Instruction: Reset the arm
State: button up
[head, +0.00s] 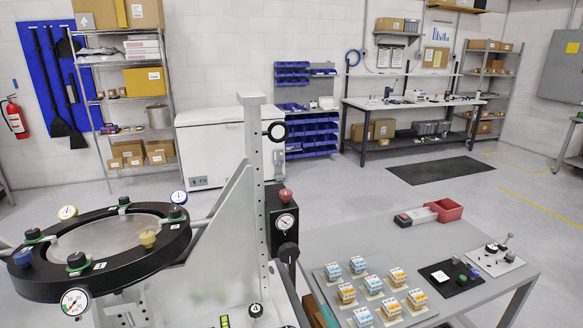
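The mirror fixture stands at the left front of the head view. Its black ring (33,272) lies roughly level around a pale round disc (108,238). Several knobs and white-faced dials sit around the ring. A grey upright column (255,150) with a slanted plate rises beside it. A dark box with a dial (285,221) and a red knob is on the column's right. My gripper is not in view, and I cannot make out my arm.
A grey table (380,235) at the right front holds a tray (318,283) of several small labelled blocks, a red bin (444,210), a black mat (440,287) and a light plate with small parts (495,261). Open floor lies behind it. Shelves, a white chest and a workbench line the back wall.

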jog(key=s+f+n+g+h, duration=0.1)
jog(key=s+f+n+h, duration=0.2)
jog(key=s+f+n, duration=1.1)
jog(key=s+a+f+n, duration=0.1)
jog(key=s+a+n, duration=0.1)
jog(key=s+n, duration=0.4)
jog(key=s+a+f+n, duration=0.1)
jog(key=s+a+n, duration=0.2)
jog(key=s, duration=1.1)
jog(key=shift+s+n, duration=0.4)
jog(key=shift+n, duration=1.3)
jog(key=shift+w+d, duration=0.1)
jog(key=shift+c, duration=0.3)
